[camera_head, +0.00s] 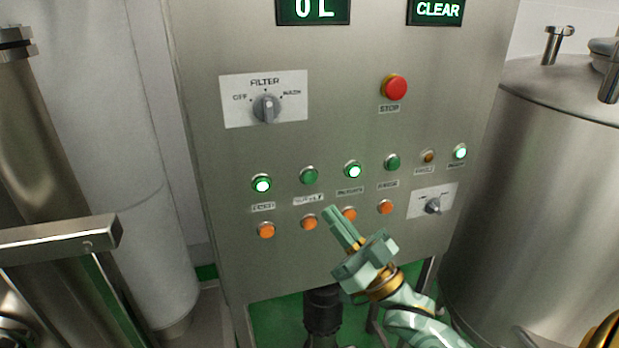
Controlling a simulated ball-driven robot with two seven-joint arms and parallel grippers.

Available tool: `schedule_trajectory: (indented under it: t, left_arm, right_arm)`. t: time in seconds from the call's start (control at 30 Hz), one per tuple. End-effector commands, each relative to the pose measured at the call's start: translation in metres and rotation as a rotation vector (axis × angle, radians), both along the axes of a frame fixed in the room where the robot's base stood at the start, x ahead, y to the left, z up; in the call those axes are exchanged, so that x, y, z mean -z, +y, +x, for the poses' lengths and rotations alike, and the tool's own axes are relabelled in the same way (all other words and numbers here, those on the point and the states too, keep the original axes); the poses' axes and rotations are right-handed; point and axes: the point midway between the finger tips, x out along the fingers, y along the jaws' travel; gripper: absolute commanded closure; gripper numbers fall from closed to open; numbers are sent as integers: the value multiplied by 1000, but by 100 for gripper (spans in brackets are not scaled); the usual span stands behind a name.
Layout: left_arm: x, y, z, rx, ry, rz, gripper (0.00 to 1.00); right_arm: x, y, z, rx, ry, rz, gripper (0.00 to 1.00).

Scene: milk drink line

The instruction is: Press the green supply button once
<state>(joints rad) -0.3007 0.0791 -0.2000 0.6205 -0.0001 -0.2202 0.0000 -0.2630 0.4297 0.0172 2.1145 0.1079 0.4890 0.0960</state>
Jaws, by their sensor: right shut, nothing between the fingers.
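The green supply button (309,175) is in the upper button row of the steel control panel, second from the left, above a label that appears to read SUPPLY. It looks unlit. My right gripper (331,213) is in front of the panel, shut and empty. In the picture its fingertips are below and a little right of the supply button, near the orange buttons of the lower row. I see a gap in the picture between the fingertips and the green button. I cannot tell how far the tips are from the panel. My left gripper is not in view.
Lit green buttons (262,184) and (353,170) flank the supply button. Orange buttons (309,222) sit below. A red stop button (394,87) and a filter knob (266,107) are higher. A steel tank (560,170) stands at right, pipes (50,150) at left.

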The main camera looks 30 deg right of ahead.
Motion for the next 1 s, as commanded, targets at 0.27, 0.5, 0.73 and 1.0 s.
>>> schedule_trajectory:
  t: [0.27,0.5,0.73,1.0]
  left_arm:
    - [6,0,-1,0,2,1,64]
    - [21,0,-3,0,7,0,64]
    - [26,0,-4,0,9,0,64]
    - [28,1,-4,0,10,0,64]
  right_arm:
    - [2,-3,14,1,-1,-3,100]
    - [3,-11,47,1,-1,-3,100]
    - [1,-17,74,1,1,-2,100]
    - [0,-21,86,1,1,-2,100]
